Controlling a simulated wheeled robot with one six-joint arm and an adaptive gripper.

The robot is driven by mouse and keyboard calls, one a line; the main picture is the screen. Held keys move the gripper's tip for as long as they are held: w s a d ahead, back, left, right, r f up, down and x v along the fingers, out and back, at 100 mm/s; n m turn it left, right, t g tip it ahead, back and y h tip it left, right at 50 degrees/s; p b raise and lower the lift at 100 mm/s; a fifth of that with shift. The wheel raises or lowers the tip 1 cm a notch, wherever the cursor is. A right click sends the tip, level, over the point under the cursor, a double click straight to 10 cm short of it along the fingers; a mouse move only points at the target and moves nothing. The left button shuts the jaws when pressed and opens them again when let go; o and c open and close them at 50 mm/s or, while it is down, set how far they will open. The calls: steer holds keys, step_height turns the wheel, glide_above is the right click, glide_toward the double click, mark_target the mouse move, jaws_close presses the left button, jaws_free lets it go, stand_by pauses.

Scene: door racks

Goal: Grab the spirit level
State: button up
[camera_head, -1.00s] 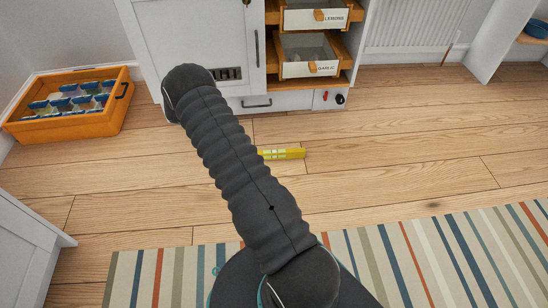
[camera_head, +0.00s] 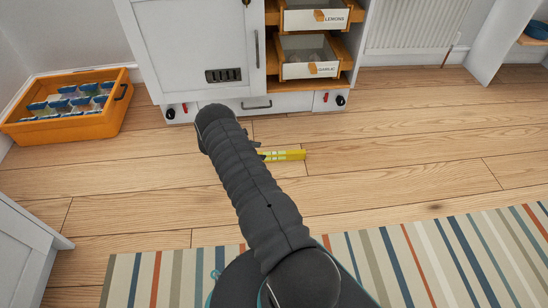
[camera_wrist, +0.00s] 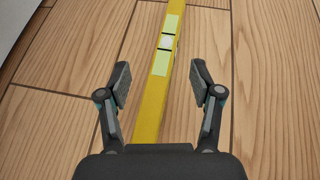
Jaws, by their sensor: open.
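The yellow spirit level (camera_head: 286,155) lies flat on the wooden floor in front of the white cabinet. Its left part is hidden behind my arm in the head view. In the wrist view the spirit level (camera_wrist: 154,105) runs lengthwise between my fingers, with its pale vials toward the top. My gripper (camera_wrist: 161,78) is open, with one finger on each side of the level and a gap on both sides. In the head view only a small dark part of my gripper shows beside the arm, near the level.
A white cabinet (camera_head: 190,50) with open drawers (camera_head: 312,68) stands behind the level. An orange crate (camera_head: 70,128) of small containers sits on the floor at left. A striped rug (camera_head: 440,260) covers the near floor. Bare floor (camera_head: 400,140) lies to the right.

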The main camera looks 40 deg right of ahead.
mark_target(272, 153)
steer(key=shift+s+x, duration=0.15)
steer(key=shift+x, duration=1.3)
steer(key=shift+s+x, duration=0.1)
steer(key=shift+x, duration=1.4)
steer(key=shift+a+r, duration=0.1)
steer(key=shift+r, duration=0.05)
jaws_close()
